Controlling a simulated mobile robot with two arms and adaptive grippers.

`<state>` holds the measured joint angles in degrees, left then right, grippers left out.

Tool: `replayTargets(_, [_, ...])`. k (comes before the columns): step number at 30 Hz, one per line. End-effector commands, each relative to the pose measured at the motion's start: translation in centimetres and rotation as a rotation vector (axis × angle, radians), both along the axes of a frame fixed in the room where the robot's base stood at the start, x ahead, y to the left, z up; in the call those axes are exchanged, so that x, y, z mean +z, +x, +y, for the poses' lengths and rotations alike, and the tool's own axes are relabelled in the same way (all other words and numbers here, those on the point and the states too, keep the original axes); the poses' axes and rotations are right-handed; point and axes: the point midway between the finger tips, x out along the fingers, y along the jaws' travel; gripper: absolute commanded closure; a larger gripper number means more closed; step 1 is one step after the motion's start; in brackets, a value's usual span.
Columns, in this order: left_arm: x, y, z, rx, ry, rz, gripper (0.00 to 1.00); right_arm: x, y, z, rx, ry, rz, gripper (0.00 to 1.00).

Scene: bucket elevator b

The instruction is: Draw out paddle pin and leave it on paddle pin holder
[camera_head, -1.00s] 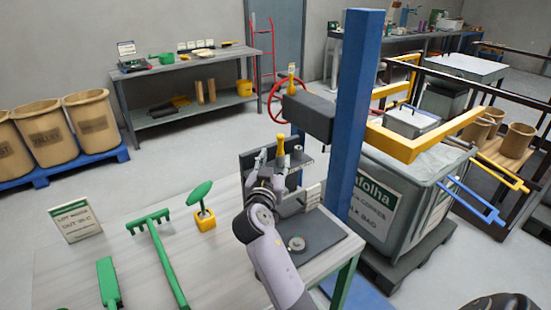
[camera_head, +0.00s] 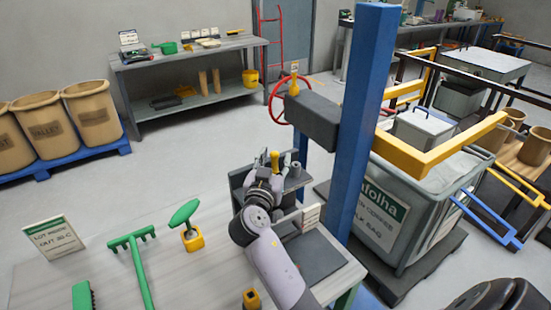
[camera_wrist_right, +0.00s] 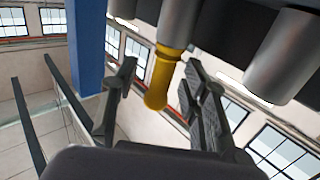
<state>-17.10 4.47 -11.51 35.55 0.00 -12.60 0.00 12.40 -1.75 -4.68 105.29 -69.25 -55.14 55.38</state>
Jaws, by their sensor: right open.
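A yellow-handled pin (camera_head: 275,157) stands at the dark grey fixture (camera_head: 239,180) at the table's far right end. In the right wrist view its yellow handle (camera_wrist_right: 162,80) hangs below a grey cylindrical part, between the two fingers. My right gripper (camera_head: 276,172) is open around the handle, with gaps visible to both fingers (camera_wrist_right: 157,85). Another yellow-handled pin (camera_head: 294,84) stands on the dark block of the blue column. A small yellow block with a dark top opening (camera_head: 252,299) sits at the table's front edge; I cannot tell whether it is the pin holder. My left gripper is out of view.
The blue column (camera_head: 364,130) and its yellow arm (camera_head: 445,147) rise right of my gripper. The table's front middle is mostly clear.

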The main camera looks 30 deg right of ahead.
Motion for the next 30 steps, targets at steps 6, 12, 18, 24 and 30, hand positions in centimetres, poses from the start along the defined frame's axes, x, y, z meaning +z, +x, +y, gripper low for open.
replayTargets(6, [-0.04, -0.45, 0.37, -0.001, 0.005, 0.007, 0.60, -0.02, 0.00, -0.01, 0.000, 0.000, 0.000, 0.63])
replayTargets(12, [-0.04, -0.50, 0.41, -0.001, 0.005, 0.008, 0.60, -0.01, 0.00, -0.03, 0.000, 0.000, 0.000, 0.76])
replayTargets(18, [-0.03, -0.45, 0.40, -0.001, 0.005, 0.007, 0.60, -0.01, 0.00, -0.03, -0.001, 0.000, 0.000, 0.89])
replayTargets(24, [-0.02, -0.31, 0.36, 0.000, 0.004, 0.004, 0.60, 0.00, -0.01, -0.04, -0.001, 0.000, 0.000, 1.00])
replayTargets(30, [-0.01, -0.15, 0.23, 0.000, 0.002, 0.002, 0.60, 0.00, -0.02, -0.05, -0.001, 0.001, -0.001, 1.00])
